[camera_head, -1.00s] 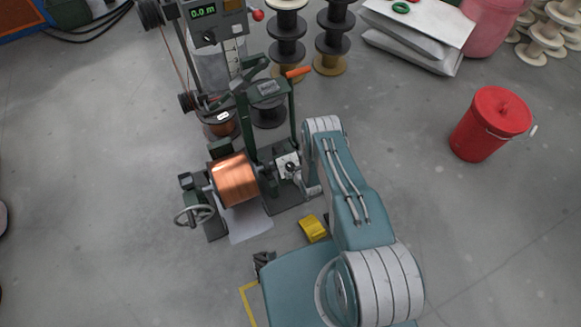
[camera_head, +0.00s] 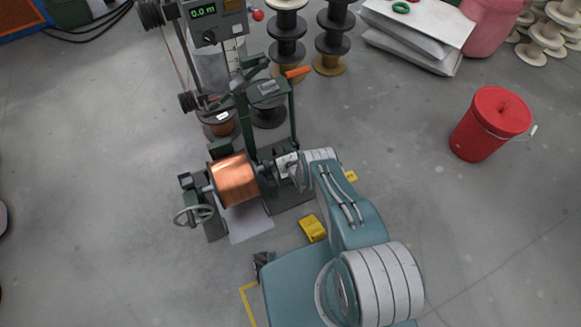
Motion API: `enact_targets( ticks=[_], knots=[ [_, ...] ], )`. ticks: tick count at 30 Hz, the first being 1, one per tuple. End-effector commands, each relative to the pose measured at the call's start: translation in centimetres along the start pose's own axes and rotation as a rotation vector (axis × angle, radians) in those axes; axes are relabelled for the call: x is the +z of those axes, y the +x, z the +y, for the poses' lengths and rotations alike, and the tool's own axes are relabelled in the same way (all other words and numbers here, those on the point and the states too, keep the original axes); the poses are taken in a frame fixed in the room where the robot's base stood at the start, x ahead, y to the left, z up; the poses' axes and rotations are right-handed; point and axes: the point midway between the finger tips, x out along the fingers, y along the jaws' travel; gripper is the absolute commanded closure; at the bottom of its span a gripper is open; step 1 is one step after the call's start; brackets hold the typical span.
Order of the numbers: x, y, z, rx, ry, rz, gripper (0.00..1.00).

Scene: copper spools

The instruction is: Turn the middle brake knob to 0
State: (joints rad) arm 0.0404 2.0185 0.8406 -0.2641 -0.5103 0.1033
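The winding machine (camera_head: 250,120) stands left of my arm, with a copper spool (camera_head: 234,180) mounted on it. A small white plate (camera_head: 284,160) sits on the machine right of the spool, partly covered by the end of my arm. I cannot make out a brake knob or its marking on that plate now. My gripper (camera_head: 297,174) is at the plate, mostly hidden by my wrist. Its fingers cannot be made out, nor whether it touches a knob. A meter box with a green readout (camera_head: 203,11) and a dark knob (camera_head: 209,37) stands at the top.
A handwheel (camera_head: 193,216) is at the machine's lower left. An orange handle (camera_head: 299,71) sticks out above the plate. A yellow block (camera_head: 313,228) lies on the floor beside my arm. A red bucket (camera_head: 490,124) stands right. Stacked spools (camera_head: 288,45) stand behind. Floor between arm and bucket is clear.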

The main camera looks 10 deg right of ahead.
Motion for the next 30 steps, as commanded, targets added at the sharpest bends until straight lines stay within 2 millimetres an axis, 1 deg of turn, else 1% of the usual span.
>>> enact_targets(
  ticks=[7, 8, 9, 11, 12, 13, 30],
  knots=[
    [-0.01, 0.04, -0.01, 0.0, 0.0, 0.0, 0.02],
    [-0.01, 0.04, -0.01, 0.0, -0.001, 0.0, 0.11],
    [-0.01, 0.04, -0.01, 0.0, -0.001, 0.0, 0.29],
    [-0.01, 0.04, -0.01, 0.0, -0.001, 0.0, 0.55],
    [-0.01, 0.04, -0.01, 0.0, -0.001, 0.0, 0.73],
    [-0.01, 0.04, -0.01, 0.0, -0.001, 0.0, 0.83],
    [-0.03, 0.05, -0.02, 0.0, -0.009, 0.001, 0.83]
  ],
)
